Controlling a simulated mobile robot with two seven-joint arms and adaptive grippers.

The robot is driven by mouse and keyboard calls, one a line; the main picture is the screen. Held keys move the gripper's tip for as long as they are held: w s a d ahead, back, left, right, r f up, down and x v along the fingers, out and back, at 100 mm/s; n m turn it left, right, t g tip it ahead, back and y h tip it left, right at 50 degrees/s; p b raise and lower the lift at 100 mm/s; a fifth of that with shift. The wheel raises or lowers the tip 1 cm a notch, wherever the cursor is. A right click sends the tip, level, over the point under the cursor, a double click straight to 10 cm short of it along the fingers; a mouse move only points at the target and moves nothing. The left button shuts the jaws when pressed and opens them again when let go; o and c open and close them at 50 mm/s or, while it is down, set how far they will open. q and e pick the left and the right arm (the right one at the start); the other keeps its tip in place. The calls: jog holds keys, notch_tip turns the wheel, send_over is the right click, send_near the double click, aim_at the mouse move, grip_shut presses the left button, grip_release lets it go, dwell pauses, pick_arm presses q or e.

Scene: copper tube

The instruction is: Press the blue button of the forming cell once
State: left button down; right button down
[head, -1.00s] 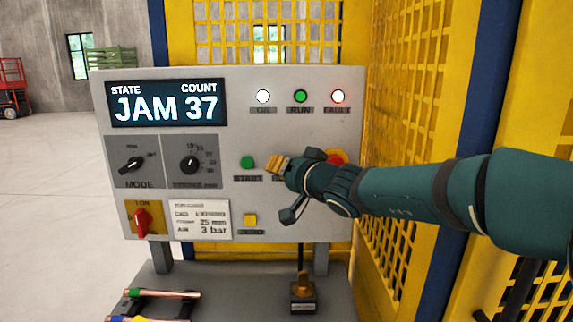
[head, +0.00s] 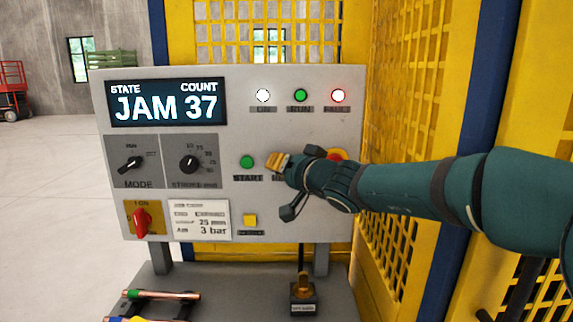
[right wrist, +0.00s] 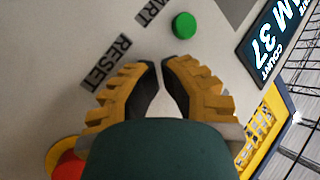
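The forming cell's grey control panel (head: 290,205) faces me in the head view. My right gripper (head: 276,162) is at the panel, right of the green START button (head: 247,162), over the spot by the RESET label. In the right wrist view its yellow fingers (right wrist: 161,66) are close together with nothing seen between them. The RESET label (right wrist: 105,63) shows beside the left finger. No blue button is visible in either view; the fingers cover part of the panel. Whether the fingertips touch the panel I cannot tell.
A red emergency stop (right wrist: 68,168) with a yellow surround lies close to the gripper. The display (head: 166,103) reads JAM 37. The fault lamp (head: 338,95) looks lit. A yellow button (head: 250,220) sits below, and yellow mesh guarding (head: 400,130) stands at right.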

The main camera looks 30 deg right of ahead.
jog(key=shift+w+d, duration=0.2)
jog(key=shift+w, duration=0.1)
dwell(0.4)
jog(key=shift+s+a+b, duration=0.1)
jog(key=shift+b, duration=0.3)
jog(key=shift+s+a+b, duration=0.3)
jog(key=shift+s+b, duration=0.15)
jog(key=shift+s, duration=0.1)
jog(key=shift+s+a+b, duration=0.35)
jog(key=shift+s+a, duration=0.1)
jog(key=shift+s, duration=0.25)
jog(key=shift+s+a+b, duration=0.35)
jog(key=shift+s+a, duration=0.05)
jog(key=shift+s, duration=0.35)
jog(key=shift+s+a+b, duration=0.35)
jog(key=shift+s+a, duration=0.1)
jog(key=shift+s, duration=0.25)
